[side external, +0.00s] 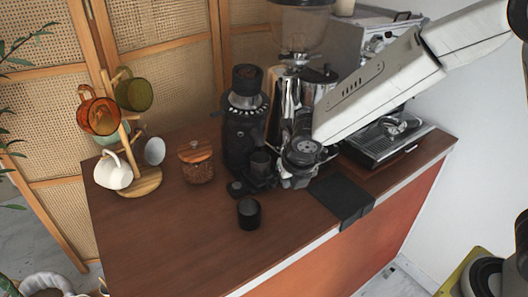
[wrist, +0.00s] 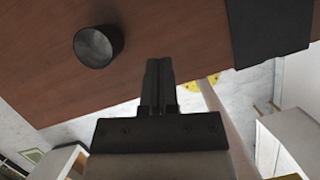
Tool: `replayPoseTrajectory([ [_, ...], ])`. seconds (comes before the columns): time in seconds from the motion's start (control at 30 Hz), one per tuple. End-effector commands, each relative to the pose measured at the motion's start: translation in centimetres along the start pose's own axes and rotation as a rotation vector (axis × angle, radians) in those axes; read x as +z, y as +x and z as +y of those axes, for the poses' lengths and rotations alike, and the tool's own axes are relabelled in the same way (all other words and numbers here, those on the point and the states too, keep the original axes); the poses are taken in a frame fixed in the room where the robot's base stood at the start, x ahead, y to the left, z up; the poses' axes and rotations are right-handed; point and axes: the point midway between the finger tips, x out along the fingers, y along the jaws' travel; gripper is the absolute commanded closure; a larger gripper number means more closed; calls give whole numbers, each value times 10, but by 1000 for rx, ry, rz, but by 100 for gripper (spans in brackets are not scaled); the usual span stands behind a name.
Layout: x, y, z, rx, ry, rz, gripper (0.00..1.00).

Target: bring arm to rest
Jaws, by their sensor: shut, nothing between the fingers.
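My gripper (wrist: 160,65) is in the wrist view with its two black fingers together, shut and empty. It is above the counter near the front edge, and nothing touches the fingertips. In the side view my white arm reaches in from the upper right, and its dark wrist end is in front of the coffee machine. The fingers are hard to make out there. A black cup (side external: 249,221) stands upright on the wooden counter (side external: 160,245). The cup also shows in the wrist view (wrist: 98,46), left of the fingers and apart from them.
A black mat (side external: 342,195) hangs over the counter's front edge, right of the cup. A black grinder (side external: 241,130), a lidded jar (side external: 197,168) and a mug tree (side external: 140,182) with several mugs stand behind. The counter's front left is clear.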

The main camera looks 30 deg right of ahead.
Motion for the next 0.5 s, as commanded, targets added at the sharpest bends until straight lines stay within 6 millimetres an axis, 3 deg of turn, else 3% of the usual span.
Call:
replayPoseTrajectory([
  [0.5, -2, -8, -4, 0, 60, 5, 100],
])
